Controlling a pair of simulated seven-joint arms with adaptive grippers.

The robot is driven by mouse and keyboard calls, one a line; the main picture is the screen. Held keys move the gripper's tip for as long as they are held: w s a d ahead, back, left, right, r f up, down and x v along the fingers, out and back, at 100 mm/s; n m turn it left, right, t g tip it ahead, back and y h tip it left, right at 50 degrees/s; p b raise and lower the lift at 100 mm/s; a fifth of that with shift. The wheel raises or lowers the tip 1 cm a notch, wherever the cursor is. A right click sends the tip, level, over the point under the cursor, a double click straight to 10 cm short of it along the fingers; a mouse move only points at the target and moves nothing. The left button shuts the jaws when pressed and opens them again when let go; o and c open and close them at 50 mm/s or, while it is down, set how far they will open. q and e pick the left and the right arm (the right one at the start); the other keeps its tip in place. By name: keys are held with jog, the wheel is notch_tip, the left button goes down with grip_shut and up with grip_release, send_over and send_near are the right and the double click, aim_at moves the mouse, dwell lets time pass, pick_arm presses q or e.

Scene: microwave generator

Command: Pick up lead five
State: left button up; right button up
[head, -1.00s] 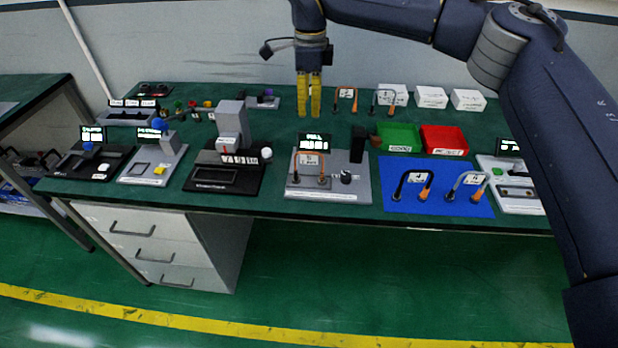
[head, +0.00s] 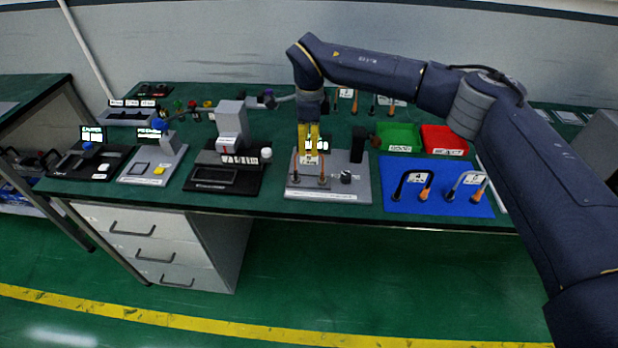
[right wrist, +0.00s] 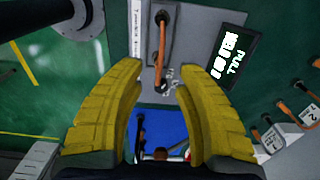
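Lead five (head: 323,178) is an orange lead with dark ends and a white tag, standing on the grey pull-test fixture (head: 298,191). The tag's digit is hard to read now. In the right wrist view the orange lead (right wrist: 162,42) lies ahead of the fingertips, and the fixture's screen (right wrist: 230,58) reads PULL. My right gripper (head: 309,147) has yellow fingers pointing down, just above and behind the lead, partly hiding the screen. In the right wrist view the fingers of my right gripper (right wrist: 160,78) are spread with nothing between them. My left gripper is not in view.
A blue mat (head: 440,203) with two more tagged leads lies to the right. A green bin (head: 398,135) and a red bin (head: 443,138) stand behind it. A black-based device (head: 222,180) with a grey column stands left of the fixture. More leads stand at the back.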

aim_at(309, 151)
jog(key=shift+f, duration=2.3)
grip_shut()
